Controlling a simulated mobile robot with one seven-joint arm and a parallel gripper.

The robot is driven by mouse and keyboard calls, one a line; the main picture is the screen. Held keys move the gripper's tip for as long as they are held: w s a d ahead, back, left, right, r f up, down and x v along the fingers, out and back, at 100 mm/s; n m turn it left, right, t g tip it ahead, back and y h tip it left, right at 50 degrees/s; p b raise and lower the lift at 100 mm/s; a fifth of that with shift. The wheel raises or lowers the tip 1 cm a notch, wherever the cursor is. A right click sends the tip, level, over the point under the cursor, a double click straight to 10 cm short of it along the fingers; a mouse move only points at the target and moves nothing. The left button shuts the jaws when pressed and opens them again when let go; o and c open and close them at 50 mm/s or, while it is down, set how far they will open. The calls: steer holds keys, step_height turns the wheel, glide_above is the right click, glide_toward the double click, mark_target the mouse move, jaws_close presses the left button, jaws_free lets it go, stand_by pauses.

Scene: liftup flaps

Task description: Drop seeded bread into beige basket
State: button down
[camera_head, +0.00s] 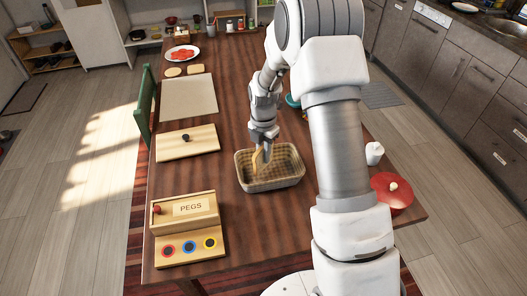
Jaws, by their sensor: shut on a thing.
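The beige basket (272,184) is a woven, rectangular, open-topped basket standing on the wooden table, near its middle. My gripper (262,150) points down over the left part of the basket. It is shut on a tan slice, the seeded bread (257,160), which hangs tilted from the fingers. The slice overlaps the basket's opening in the picture; I cannot tell whether it touches the basket. Seeds on it are too small to see. My arm hides part of the table to the right.
On the table (200,90) left of the basket are a wooden lidded box (187,142) and a PEGS box (186,212). A mat (188,98), bread slices (195,69) and a plate (182,53) lie farther back. A red lidded pot (391,192) and white jar (374,153) stand right.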

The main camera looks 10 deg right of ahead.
step_height(320, 180, down, 2)
steer(key=shift+f+b, duration=0.1)
steer(key=shift+b, duration=0.25)
steer(key=c, duration=0.8)
jaws_free()
steer(key=shift+o, duration=0.2)
step_height(320, 180, up, 18)
steer(key=p, duration=0.2)
steer(key=shift+f, duration=0.2)
